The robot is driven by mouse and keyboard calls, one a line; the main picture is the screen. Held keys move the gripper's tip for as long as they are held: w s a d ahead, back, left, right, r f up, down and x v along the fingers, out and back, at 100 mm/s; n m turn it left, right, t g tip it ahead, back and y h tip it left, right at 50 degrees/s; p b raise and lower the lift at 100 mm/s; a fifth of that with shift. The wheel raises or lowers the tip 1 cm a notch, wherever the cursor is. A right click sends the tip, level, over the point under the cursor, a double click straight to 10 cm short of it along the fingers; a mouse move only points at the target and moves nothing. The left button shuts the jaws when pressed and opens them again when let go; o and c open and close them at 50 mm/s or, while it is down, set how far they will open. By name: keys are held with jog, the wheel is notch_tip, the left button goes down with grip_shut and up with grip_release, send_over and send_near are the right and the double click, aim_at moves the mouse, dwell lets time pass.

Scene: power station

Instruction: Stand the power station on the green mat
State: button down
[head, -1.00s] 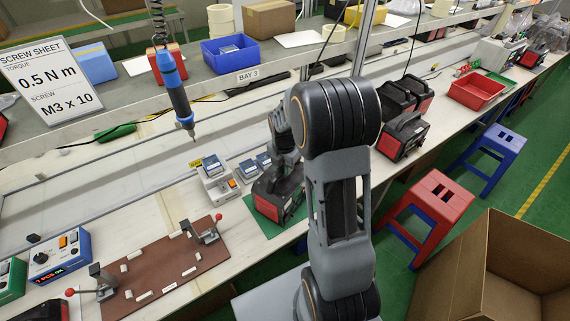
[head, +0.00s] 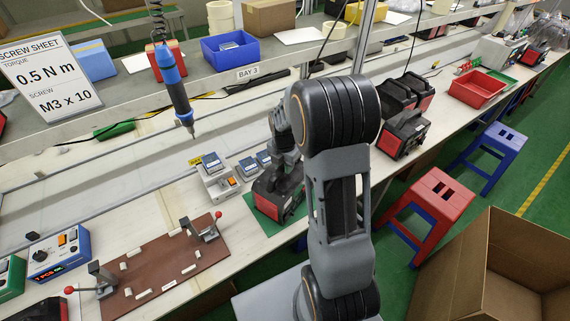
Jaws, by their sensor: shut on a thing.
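The power station (head: 278,195) is a black box with a red front panel, upright at the middle of the bench. It stands over the green mat (head: 262,222), whose front and left parts show around its base; whether its whole base touches the mat is hard to tell. My gripper (head: 284,155) is above it, shut on its top, likely the handle. The fingertips are mostly hidden behind my own arm.
Grey testers (head: 215,178) stand just left of the power station. A brown fixture board (head: 160,262) with red-knobbed clamps lies at the front left. More black-and-red power stations (head: 402,133) stand to the right. A blue screwdriver (head: 174,90) hangs above the bench.

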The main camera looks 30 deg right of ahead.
jog(key=shift+c, duration=2.1)
grip_release()
jog(key=shift+f, duration=0.1)
jog(key=shift+r+p, duration=2.55)
jog(key=shift+r, duration=1)
